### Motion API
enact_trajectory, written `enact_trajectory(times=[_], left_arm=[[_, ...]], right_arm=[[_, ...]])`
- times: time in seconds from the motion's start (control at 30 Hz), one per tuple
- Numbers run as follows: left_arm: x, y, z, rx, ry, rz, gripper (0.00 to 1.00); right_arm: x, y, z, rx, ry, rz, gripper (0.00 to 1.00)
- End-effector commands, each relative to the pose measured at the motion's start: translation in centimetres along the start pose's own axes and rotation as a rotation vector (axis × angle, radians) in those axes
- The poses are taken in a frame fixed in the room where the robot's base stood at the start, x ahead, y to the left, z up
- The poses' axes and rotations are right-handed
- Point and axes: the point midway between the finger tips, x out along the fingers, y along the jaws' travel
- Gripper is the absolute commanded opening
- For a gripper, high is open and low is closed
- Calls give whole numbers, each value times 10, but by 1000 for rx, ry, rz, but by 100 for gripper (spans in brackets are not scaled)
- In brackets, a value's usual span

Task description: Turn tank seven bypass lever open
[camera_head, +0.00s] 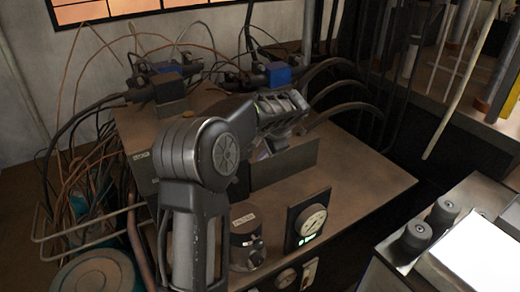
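My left arm rises from the lower middle and bends at a large round joint. My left gripper (276,145) is over the brown-topped cabinet, just behind or at a dark upright plate (290,166). Its fingertips are mostly hidden, and I cannot tell whether they hold anything. I cannot make out a lever marked as tank seven bypass. A dark round fitting with a small label (245,238) stands at the cabinet's front, right of my forearm. My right gripper is not in view.
A round gauge (313,222) stands at the front of the cabinet (362,185). Blue-and-black connectors (278,75) and loose cables (90,175) crowd the back and left. Two dark knobs (443,213) sit on a panel at lower right. The cabinet top's right side is clear.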

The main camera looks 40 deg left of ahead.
Motion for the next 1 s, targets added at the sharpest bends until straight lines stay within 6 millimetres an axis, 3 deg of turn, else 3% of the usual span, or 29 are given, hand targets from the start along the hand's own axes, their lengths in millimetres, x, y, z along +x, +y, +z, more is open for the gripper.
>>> enact_trajectory(times=[0.17, 0.53, 1.0], left_arm=[[-15, 0, -2, 0, 5, -1, 30], [-71, 0, -1, 0, 3, -1, 30], [-77, 0, 0, 1, 1, 0, 30]], right_arm=[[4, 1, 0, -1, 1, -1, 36], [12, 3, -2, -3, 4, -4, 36], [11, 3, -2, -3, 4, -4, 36]])
